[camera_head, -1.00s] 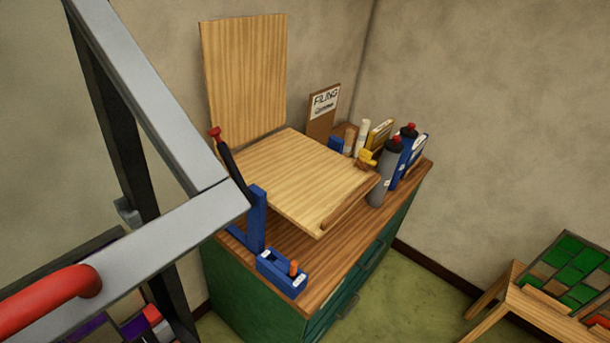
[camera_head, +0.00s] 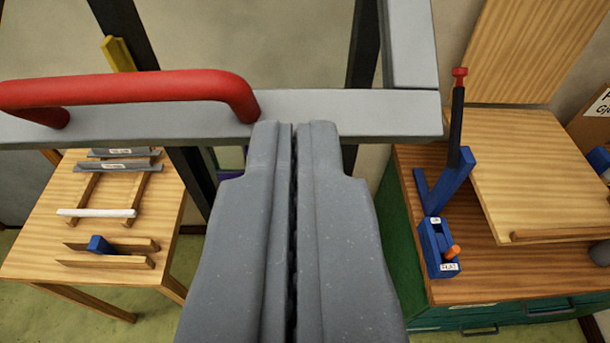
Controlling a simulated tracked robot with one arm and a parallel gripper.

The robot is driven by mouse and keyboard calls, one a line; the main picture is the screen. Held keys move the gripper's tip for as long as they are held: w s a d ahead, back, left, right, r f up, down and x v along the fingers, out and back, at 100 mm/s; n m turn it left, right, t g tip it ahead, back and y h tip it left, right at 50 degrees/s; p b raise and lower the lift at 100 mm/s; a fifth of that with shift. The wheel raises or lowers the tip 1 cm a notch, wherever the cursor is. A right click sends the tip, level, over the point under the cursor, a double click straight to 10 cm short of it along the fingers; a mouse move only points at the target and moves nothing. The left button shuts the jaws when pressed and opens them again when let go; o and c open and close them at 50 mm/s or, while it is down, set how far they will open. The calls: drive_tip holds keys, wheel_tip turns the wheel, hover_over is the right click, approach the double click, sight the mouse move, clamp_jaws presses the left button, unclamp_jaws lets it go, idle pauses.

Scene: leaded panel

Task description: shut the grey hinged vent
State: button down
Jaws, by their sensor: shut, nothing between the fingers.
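The grey hinged vent (camera_head: 412,45) shows in the head camera view as a grey frame across the upper middle; its lower bar runs left to right. A red handle (camera_head: 130,88) is fixed on that lower bar at the left. The vent stands apart from the dark uprights behind it, so it looks swung open. My gripper (camera_head: 294,128) is shut and empty in the centre foreground. Its tips overlap the lower bar in the picture, just right of the handle's right end; I cannot tell whether they touch it. The vent's hinge is out of view.
A wooden table (camera_head: 35,250) with rails and a small blue block stands at left. At right is a green cabinet (camera_head: 392,235) with a wooden top, a blue stand (camera_head: 448,180) and a tilted board (camera_head: 540,170). Green floor shows between them.

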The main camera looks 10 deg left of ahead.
sight(297, 109)
drive_tip(key=shift+w+a+f+b, duration=0.15)
drive_tip(key=shift+w+f+b, duration=0.05)
drive_tip(key=shift+w+f, duration=0.65)
drive_tip(key=shift+w+a+f+b, duration=0.15)
drive_tip(key=shift+w+f, duration=0.45)
drive_tip(key=shift+w, duration=0.45)
drive_tip(key=shift+w+a+f+b, duration=0.1)
drive_tip(key=shift+w+f+b, duration=0.1)
drive_tip(key=shift+w+f, duration=0.65)
drive_tip(key=shift+w, duration=0.1)
